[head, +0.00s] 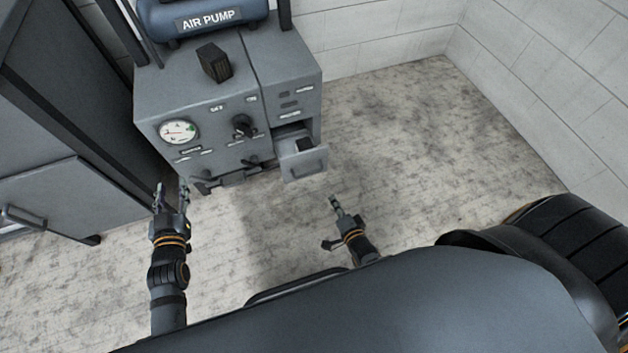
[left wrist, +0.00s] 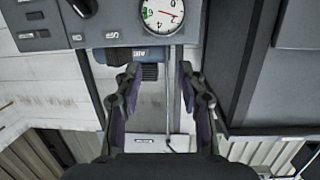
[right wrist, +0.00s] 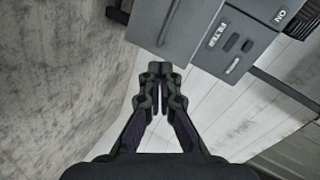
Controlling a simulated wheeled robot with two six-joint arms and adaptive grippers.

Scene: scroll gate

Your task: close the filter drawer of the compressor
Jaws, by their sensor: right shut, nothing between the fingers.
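The compressor (head: 190,105) is a grey cabinet with a blue tank labelled AIR PUMP on top. Its filter drawer (head: 303,163) is pulled out at the lower right of the front, with a dark block inside. The drawer front shows in the right wrist view (right wrist: 178,28) near the top, beside a FILTER label. My right gripper (head: 335,200) is shut and empty, in front of and below the drawer, apart from it. It also shows in the right wrist view (right wrist: 158,70). My left gripper (head: 172,188) is open and empty, low in front of the compressor's left side.
A pressure gauge (head: 178,131) and a dark knob (head: 242,124) are on the compressor front. A black block (head: 214,62) stands on its top. A grey cabinet (head: 60,190) stands at the left. The floor (head: 420,140) right of the compressor is clear.

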